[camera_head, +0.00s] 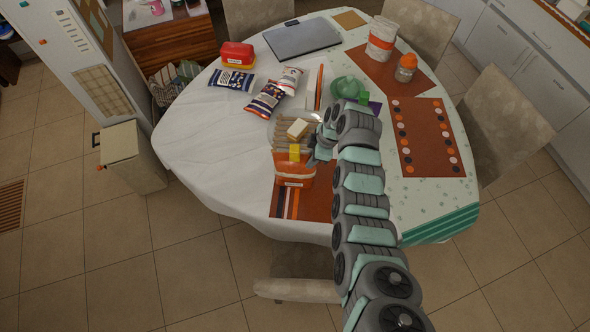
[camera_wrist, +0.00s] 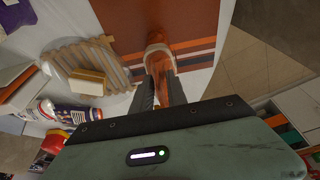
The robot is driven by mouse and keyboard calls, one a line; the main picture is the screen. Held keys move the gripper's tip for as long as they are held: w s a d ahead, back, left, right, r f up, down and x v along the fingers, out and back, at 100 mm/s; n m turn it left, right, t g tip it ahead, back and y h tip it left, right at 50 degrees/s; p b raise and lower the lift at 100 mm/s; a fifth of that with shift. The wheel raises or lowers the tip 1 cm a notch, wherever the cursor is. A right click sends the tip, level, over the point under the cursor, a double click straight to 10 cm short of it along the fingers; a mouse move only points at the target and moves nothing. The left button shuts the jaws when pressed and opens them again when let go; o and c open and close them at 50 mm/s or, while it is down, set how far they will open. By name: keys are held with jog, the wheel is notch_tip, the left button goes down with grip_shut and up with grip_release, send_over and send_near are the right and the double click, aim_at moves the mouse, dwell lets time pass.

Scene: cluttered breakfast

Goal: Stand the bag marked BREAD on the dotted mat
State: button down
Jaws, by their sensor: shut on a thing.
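An orange bag with a white band and a small pale label (camera_head: 294,172) is upright over the near striped mat (camera_head: 284,202); its label is too small to read. A yellow piece shows at its top. My gripper (camera_head: 314,154) is at the bag's upper right. In the wrist view my gripper (camera_wrist: 157,92) is shut on the orange bag (camera_wrist: 158,58), seen edge-on. I cannot tell whether the bag touches the mat. The dotted mat (camera_head: 425,137), orange-brown with dots along two sides, lies bare at the right of the table.
A slatted rack (camera_head: 285,135) bearing a pale block (camera_head: 298,128) is beside the bag. A green bowl (camera_head: 345,88) is behind my gripper. A jar (camera_head: 406,67) and white-and-orange bag (camera_head: 382,38) stand at the back right. Snack bags (camera_head: 265,99) lie left.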

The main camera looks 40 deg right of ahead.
jog(key=shift+s+a+f, duration=0.1)
jog(key=shift+s+f, duration=0.05)
jog(key=shift+f, duration=0.1)
jog(key=shift+r+p, duration=0.85)
jog(key=shift+r, duration=1.75)
dwell(0.7)
